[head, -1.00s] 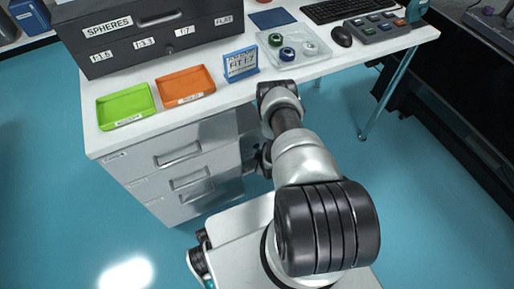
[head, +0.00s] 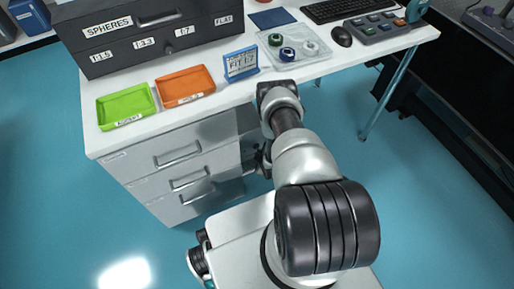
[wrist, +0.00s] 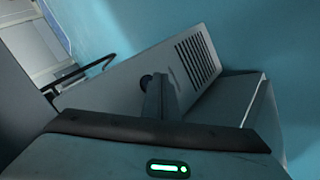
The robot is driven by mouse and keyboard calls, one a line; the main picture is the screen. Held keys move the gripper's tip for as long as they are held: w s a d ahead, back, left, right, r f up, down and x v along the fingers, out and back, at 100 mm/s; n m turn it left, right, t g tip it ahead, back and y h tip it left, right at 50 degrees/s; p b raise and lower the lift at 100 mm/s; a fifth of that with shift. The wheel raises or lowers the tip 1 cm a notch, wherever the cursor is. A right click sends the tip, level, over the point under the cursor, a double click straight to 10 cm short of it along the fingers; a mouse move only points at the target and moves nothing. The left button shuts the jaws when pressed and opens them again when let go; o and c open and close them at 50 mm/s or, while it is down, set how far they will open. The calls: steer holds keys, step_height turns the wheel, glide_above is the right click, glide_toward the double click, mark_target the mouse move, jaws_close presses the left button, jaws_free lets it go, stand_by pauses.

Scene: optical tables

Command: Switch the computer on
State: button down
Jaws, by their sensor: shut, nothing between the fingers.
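In the wrist view, a grey box-shaped case with a slotted vent, seemingly the computer (wrist: 200,58), lies ahead of my gripper (wrist: 159,80). A small round dark spot, perhaps its power button (wrist: 146,82), shows on the panel just left of the fingertips. My gripper is shut and empty, its fingers pointing at the panel. I cannot tell whether the fingertips touch the panel or the dark spot. No light is seen on the case. In the head view, I cannot make out the computer; my arm reaches down beside the desk.
The white desk (head: 235,98) holds a green tray (head: 126,104), an orange tray (head: 186,84), a blue-framed sign (head: 240,64), a keyboard (head: 335,10) and a mouse (head: 341,36). The grey drawer unit (head: 185,165) stands left of my arm. Blue floor is free to the right.

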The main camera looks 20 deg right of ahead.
steer(key=shift+w, duration=0.15)
steer(key=shift+w, duration=0.3)
stand_by(0.4)
steer(key=shift+s, duration=0.55)
